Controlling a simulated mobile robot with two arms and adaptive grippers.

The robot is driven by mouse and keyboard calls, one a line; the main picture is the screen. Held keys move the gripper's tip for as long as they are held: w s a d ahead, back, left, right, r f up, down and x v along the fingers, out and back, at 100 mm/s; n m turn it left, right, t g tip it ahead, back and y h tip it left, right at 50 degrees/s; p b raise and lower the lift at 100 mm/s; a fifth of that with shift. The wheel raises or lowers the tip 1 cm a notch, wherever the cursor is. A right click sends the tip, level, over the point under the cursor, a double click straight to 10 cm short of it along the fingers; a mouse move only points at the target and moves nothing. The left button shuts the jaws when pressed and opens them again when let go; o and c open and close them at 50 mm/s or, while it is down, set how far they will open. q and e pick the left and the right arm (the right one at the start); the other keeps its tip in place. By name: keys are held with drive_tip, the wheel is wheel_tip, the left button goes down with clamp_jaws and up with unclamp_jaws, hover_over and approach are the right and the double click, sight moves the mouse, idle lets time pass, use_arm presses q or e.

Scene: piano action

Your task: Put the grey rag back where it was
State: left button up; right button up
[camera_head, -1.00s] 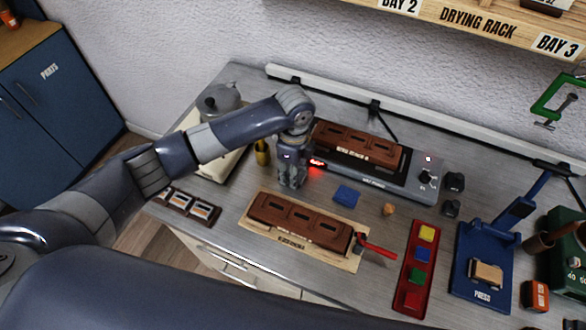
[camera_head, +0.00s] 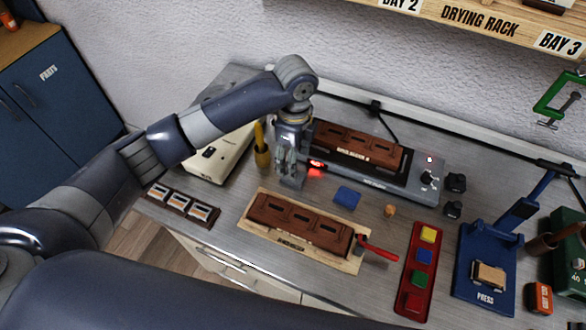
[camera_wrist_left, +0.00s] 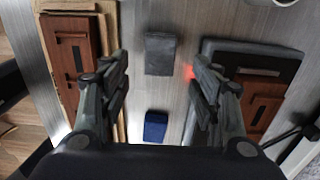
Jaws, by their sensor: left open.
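The grey rag (camera_wrist_left: 160,54) is a small dark grey folded rectangle lying flat on the metal bench in the left wrist view. It lies between the lines of my open fingers, with bare bench around it. In the head view I cannot make it out; my left gripper (camera_head: 290,182) stands in front of that area. My left gripper (camera_wrist_left: 158,76) points down over the bench, open, with nothing between its fingers. A blue rag (camera_head: 347,196) lies to the right of the gripper; it also shows in the left wrist view (camera_wrist_left: 156,126). My right gripper is not in view.
A brown block on a wooden board (camera_head: 300,222) lies in front. A heated station (camera_head: 415,178) with a lit red display stands behind right. A yellow-handled brush in a pot (camera_head: 262,156) stands left. A red tray (camera_head: 409,299) and blue press (camera_head: 470,290) are further right.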

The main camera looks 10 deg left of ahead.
use_arm(q)
drive_tip(key=shift+r+b, duration=0.35)
drive_tip(key=shift+r, duration=2.5)
